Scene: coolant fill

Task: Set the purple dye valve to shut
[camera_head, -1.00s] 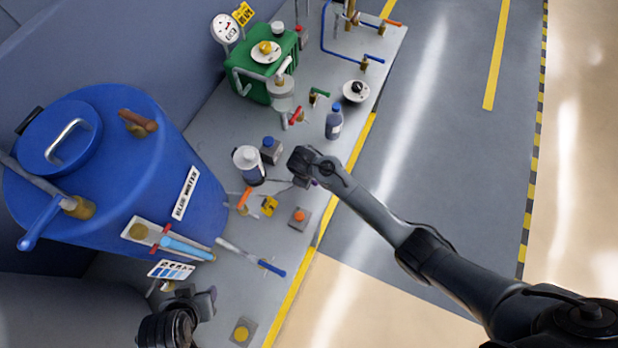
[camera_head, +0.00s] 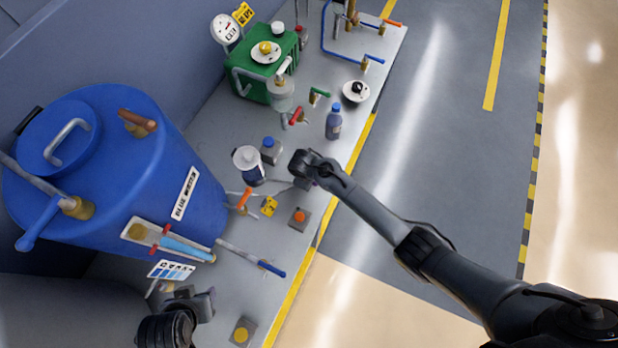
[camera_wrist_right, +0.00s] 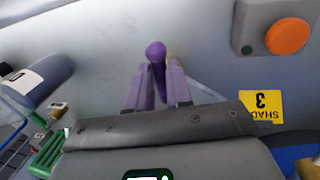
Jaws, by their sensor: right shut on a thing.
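The purple valve handle (camera_wrist_right: 156,55) stands up between the fingers of my right gripper (camera_wrist_right: 159,80) in the right wrist view. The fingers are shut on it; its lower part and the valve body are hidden. In the head view my right gripper (camera_head: 304,182) is low over the bench near its front edge and covers most of this valve. I cannot read the valve's setting. My left gripper (camera_head: 207,300) is at the lower left, away from the purple valve, and its jaws are too unclear to read.
An orange button box (camera_head: 299,217) and a yellow shade tag (camera_head: 269,206) lie near my right gripper. A white-lidded jug (camera_head: 248,160) and a dark bottle (camera_head: 334,125) stand nearby. A big blue drum (camera_head: 150,190) fills the left. The floor beyond the bench is clear.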

